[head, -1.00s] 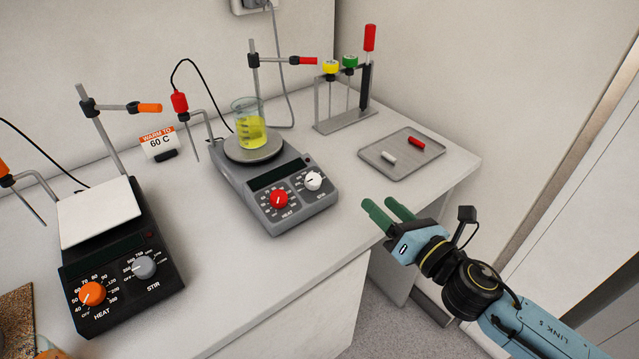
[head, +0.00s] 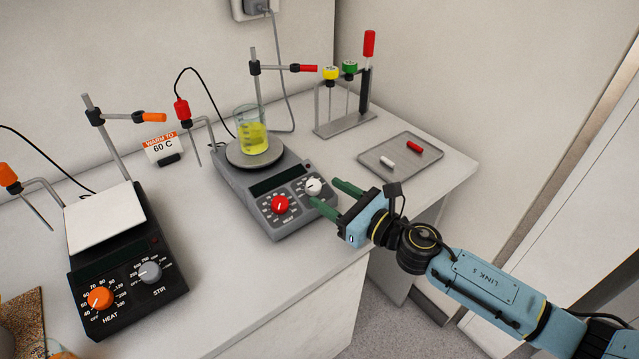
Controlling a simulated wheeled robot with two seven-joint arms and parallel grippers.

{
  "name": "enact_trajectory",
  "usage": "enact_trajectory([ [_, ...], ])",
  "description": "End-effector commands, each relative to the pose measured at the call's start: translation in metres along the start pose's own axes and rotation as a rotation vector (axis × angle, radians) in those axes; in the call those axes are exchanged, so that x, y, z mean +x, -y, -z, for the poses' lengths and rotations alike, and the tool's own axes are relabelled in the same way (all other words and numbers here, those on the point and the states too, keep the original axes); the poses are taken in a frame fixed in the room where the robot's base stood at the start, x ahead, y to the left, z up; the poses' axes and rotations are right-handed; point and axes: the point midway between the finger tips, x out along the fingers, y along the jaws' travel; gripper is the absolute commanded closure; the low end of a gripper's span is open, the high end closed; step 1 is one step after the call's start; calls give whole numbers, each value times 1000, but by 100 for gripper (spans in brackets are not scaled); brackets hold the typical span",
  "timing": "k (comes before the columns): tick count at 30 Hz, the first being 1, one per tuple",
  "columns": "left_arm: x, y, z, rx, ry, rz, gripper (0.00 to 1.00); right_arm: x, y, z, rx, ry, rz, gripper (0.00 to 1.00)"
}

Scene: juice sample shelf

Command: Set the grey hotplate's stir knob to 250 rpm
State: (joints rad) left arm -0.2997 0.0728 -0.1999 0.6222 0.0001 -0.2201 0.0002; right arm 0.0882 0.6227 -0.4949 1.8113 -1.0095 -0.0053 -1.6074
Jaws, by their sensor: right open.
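The grey hotplate (head: 232,190) stands in the middle of the bench with a beaker of yellow liquid (head: 251,138) on its round plate. Its white stir knob (head: 313,186) is on the right of the front panel, and its red heat knob (head: 280,204) is on the left. The knob's setting is too small to read. My right gripper (head: 330,197) is open and empty, with its green fingers at the right edge of the hotplate, close to the stir knob. I cannot tell whether a finger touches it. My left gripper is not in view.
A black hotplate (head: 150,240) with an orange heat knob and a grey stir knob stands at left. A "warm to 60 C" sign (head: 161,148) stands behind. A tray (head: 432,155) with a red and a white stir bar lies at right, near a tool rack (head: 345,127).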

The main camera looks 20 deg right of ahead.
Motion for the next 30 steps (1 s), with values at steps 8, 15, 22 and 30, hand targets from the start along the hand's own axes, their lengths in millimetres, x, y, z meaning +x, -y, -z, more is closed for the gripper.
enact_trajectory([
  [8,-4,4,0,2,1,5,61,32,0,0,2,1,0,48],
  [15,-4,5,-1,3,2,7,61,37,0,0,2,0,-1,48],
  [22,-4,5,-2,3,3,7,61,36,0,0,2,0,-1,61],
  [30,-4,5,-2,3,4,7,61,36,0,0,1,0,-1,93],
])
